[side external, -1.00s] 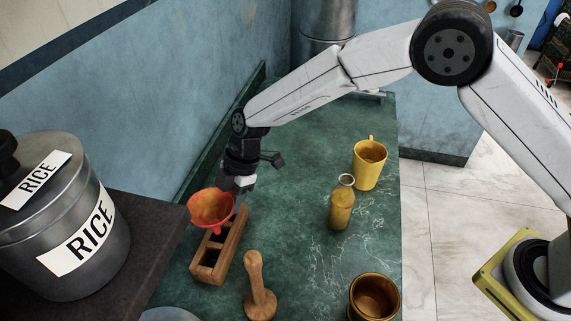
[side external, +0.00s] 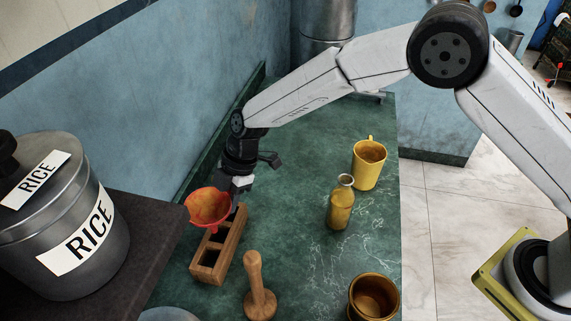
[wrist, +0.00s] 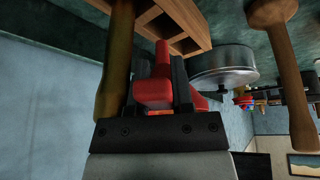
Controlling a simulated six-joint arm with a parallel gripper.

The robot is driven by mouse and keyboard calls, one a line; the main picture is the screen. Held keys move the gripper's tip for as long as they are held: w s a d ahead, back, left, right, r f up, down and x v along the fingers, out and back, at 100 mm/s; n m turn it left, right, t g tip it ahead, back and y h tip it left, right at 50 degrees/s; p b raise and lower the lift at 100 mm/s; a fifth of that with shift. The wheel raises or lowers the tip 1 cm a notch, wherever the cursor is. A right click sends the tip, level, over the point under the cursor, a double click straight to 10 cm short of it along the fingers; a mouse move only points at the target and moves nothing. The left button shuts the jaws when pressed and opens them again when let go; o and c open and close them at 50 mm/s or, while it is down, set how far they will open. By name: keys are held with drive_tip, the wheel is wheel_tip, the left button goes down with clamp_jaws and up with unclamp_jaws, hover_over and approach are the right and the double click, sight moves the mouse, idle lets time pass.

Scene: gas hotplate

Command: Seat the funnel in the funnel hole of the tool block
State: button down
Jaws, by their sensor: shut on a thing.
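The red funnel (side external: 208,207) is at the far-left end of the wooden tool block (side external: 230,243), mouth up. Square openings show in the block's nearer part. My gripper (side external: 238,184) is just behind the funnel, pointing down. In the wrist view, my gripper (wrist: 160,85) has its dark fingers shut on a red part of the funnel (wrist: 154,92). The tool block (wrist: 172,22) shows at the top there.
A wooden pestle (side external: 258,288) stands in front of the block. A yellow bottle (side external: 341,208), a yellow mug (side external: 368,168) and a brown cup (side external: 374,298) stand to the right. The rice canister (side external: 70,225) is on the dark ledge at left. The middle counter is clear.

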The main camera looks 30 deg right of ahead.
sight(232, 226)
drive_tip(key=shift+s+d+f, duration=0.15)
drive_tip(key=shift+f, duration=0.45)
drive_tip(key=shift+s+d+f, duration=0.1)
drive_tip(key=shift+s+f, duration=0.05)
drive_tip(key=shift+f, duration=0.45)
drive_tip(key=shift+s+d+f, duration=0.15)
drive_tip(key=shift+f, duration=0.45)
drive_tip(key=shift+w+a+f, duration=0.1)
drive_tip(key=shift+w+f, duration=0.05)
drive_tip(key=shift+f, duration=0.4)
drive_tip(key=shift+a+f, duration=0.15)
drive_tip(key=shift+f, duration=0.05)
drive_tip(key=shift+f, duration=0.5)
drive_tip(key=shift+c, duration=2.1)
unclamp_jaws()
drive_tip(key=shift+r, duration=0.1)
drive_tip(key=shift+r, duration=0.1)
drive_tip(key=shift+r, duration=0.1)
